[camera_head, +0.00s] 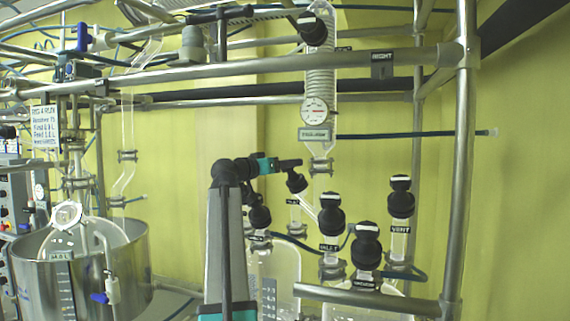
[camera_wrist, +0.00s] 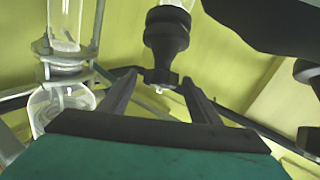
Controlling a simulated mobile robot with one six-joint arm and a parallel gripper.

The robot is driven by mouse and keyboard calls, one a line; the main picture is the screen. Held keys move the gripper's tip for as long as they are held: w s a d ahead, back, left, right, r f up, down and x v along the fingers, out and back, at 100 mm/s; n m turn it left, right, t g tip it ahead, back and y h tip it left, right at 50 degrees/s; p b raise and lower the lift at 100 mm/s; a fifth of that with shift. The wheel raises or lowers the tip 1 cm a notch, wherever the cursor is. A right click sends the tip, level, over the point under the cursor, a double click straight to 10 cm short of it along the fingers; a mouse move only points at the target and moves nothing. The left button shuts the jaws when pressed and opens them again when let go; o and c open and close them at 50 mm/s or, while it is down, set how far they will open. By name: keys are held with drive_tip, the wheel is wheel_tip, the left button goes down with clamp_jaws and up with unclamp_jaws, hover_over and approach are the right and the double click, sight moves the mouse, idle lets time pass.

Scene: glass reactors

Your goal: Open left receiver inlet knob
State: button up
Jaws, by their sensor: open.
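My gripper (camera_head: 290,163) is open. In the head view its fingers reach right, just above a black knob (camera_head: 297,182) on a tilted glass tube with a small label too blurred to read surely. In the wrist view this knob (camera_wrist: 165,42) shows between and beyond the two fingertips (camera_wrist: 161,80), its narrow end pointing toward my gripper. I cannot tell whether the fingers touch it. The left receiver (camera_head: 283,268) is a clear glass vessel below, partly hidden by my arm. Two more black knobs (camera_head: 260,217) sit to the lower left of the gripper.
The right receiver's knobs stand nearby: inlet (camera_head: 331,215), vent (camera_head: 400,197) and vacuum (camera_head: 366,244). A steel post (camera_head: 461,180) and a horizontal rail (camera_head: 365,299) frame them. A coiled condenser (camera_head: 320,70) hangs above. A glass joint (camera_wrist: 65,70) is at left in the wrist view.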

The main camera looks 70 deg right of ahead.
drive_tip(key=shift+s+d, duration=0.1)
drive_tip(key=shift+d, duration=0.1)
drive_tip(key=c, duration=1)
drive_tip(key=shift+a+f, duration=0.1)
drive_tip(key=shift+a, duration=0.15)
drive_tip(key=shift+c, duration=0.3)
drive_tip(key=shift+d, duration=0.15)
drive_tip(key=shift+r+n+t, duration=0.2)
drive_tip(key=shift+n+t, duration=0.1)
drive_tip(key=shift+n+t+p, duration=0.3)
drive_tip(key=shift+n+p, duration=0.1)
